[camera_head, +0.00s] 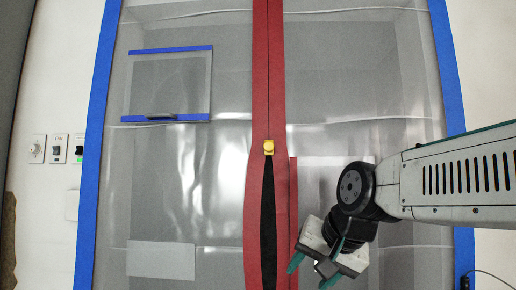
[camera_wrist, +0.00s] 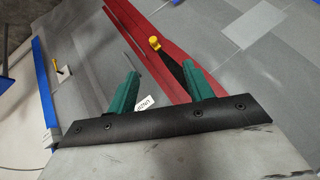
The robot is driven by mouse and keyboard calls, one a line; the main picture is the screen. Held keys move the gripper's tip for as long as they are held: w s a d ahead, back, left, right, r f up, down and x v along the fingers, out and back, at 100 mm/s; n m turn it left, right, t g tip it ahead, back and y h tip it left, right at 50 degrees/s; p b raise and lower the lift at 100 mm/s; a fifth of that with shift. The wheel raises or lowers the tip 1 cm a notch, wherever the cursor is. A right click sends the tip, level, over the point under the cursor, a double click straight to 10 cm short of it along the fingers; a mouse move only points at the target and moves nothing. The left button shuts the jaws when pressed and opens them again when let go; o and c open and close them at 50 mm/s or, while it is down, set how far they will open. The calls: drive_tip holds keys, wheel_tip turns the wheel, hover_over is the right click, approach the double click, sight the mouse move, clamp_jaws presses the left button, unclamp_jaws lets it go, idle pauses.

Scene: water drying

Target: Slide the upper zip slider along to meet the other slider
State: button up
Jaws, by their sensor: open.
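The yellow zip slider (camera_head: 268,147) sits mid-height on the red zip strip (camera_head: 260,60) of a clear plastic sheet. Above it the strips lie together; below it they part around a long dark gap (camera_head: 268,220). The slider also shows in the wrist view (camera_wrist: 154,43), beyond my fingertips and roughly between them. My gripper (camera_head: 311,272) is open and empty, below and to the right of the slider, apart from it. In the wrist view my two green fingers (camera_wrist: 160,72) stand wide apart. I see only one slider; no second one is visible in either view.
Blue tape (camera_head: 99,130) edges the plastic sheet (camera_head: 330,90) on both sides. A taped flap (camera_head: 170,85) is at upper left. Wall switches (camera_head: 58,148) are at the far left. A pale panel (camera_head: 160,260) shows at lower left. The space between gripper and slider looks clear.

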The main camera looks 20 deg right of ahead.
drive_tip(key=w+r+m+t, duration=0.5)
drive_tip(key=w+r, duration=0.8)
drive_tip(key=r, duration=0.1)
drive_tip(key=m+t, duration=0.5)
drive_tip(key=m, duration=0.1)
approach(270, 146)
drive_tip(key=w, duration=0.3)
drive_tip(key=w+a, duration=0.1)
drive_tip(key=w, duration=0.1)
drive_tip(key=shift+h, duration=0.4)
drive_tip(key=w, duration=0.7)
drive_tip(key=shift+a, duration=0.2)
drive_tip(key=shift+w, duration=0.3)
